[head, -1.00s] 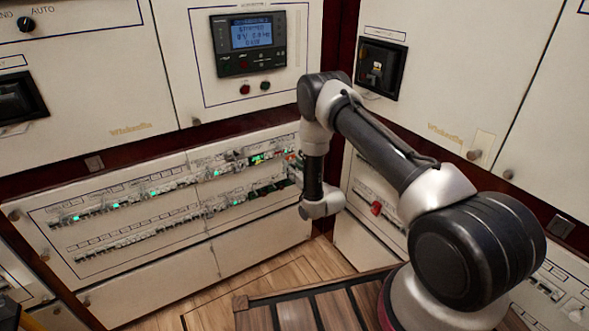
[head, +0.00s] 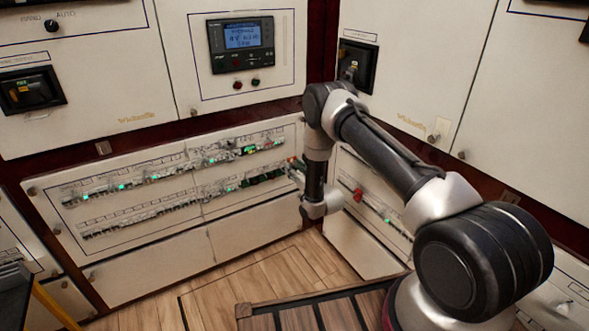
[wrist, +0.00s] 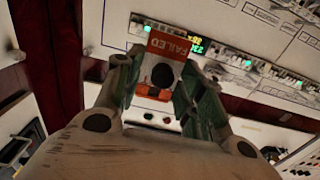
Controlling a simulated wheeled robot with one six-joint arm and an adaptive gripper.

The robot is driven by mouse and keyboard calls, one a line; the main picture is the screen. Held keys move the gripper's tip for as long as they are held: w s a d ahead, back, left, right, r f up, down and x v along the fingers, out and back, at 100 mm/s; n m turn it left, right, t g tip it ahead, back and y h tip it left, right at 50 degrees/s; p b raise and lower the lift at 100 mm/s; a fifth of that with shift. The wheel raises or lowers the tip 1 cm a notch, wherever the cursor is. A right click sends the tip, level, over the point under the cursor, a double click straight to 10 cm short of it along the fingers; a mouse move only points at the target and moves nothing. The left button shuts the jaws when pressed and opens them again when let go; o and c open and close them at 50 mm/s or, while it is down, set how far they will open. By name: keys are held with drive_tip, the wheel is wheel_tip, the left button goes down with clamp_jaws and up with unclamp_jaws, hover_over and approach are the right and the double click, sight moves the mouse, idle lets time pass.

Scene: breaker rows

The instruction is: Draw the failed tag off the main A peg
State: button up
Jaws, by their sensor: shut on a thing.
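The failed tag (wrist: 167,47) is an orange and white plate lettered FAILED, with a dark round spot at its middle. It sits between the two green-padded fingers of my gripper (wrist: 161,66) in the wrist view, and the gripper is shut on it. In the head view a small red-orange patch shows at my gripper (head: 296,166), near the right end of the breaker rows. The main A peg cannot be made out. I cannot tell whether the tag touches the panel.
The left breaker panel (head: 150,215) has several green lights. A display unit (head: 241,44) is above it. A red item (head: 358,194) is on the right-hand panel, close to my arm. The wooden floor (head: 262,267) is open below the left panel.

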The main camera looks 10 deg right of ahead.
drive_tip(key=shift+r, duration=0.15)
drive_tip(key=shift+s, duration=0.2)
drive_tip(key=v, duration=1)
idle(1.0)
drive_tip(key=shift+d, duration=0.1)
